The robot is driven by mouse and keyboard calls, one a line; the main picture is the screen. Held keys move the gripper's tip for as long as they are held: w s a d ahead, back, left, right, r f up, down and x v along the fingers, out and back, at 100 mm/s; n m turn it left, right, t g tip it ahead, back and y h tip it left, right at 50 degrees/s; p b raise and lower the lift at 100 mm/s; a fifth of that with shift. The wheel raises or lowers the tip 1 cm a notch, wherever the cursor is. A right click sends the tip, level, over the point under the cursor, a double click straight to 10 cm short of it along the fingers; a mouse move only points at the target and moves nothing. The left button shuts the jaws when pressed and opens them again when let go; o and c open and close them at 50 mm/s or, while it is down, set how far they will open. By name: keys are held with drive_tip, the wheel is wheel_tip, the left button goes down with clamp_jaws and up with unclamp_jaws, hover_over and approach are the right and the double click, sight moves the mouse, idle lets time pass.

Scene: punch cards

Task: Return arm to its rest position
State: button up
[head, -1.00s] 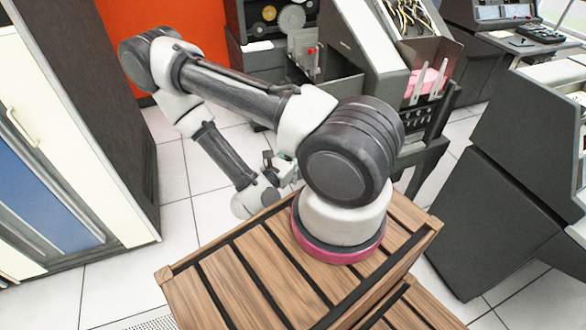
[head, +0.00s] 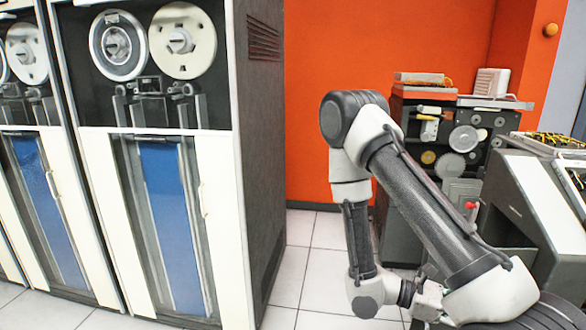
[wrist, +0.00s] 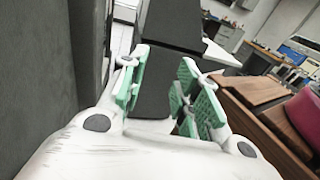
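My arm is folded, with its elbow raised in the head view. My gripper (wrist: 163,92) shows in the wrist view with its two green-padded fingers apart and nothing seen between them. In the head view the gripper (head: 428,301) is low beside my upper arm link, small and partly hidden. It appears to touch nothing outside my own body.
Tape cabinets with reels and blue panels (head: 172,225) stand at the left. A dark machine with discs (head: 452,150) and a grey sloped console (head: 530,195) stand at the right. An orange wall (head: 300,120) is behind. White tiled floor (head: 310,265) is clear between them.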

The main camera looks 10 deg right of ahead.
drive_tip(key=w+a+r+m+t+y, duration=0.1)
drive_tip(key=a+r+m+t+y, duration=0.35)
drive_tip(key=r+m+y, duration=0.35)
drive_tip(key=a+r+m+t+y, duration=0.35)
drive_tip(key=a+r+y, duration=0.3)
drive_tip(key=r, duration=0.45)
wheel_tip(320, 180, up, 7)
drive_tip(key=s+d+m+t, duration=0.1)
drive_tip(key=d+t, duration=0.1)
drive_tip(key=t, duration=0.2)
drive_tip(key=shift+s+d+r, duration=0.15)
drive_tip(key=shift+s+d, duration=0.15)
drive_tip(key=shift+s, duration=0.05)
drive_tip(key=shift+y, duration=0.25)
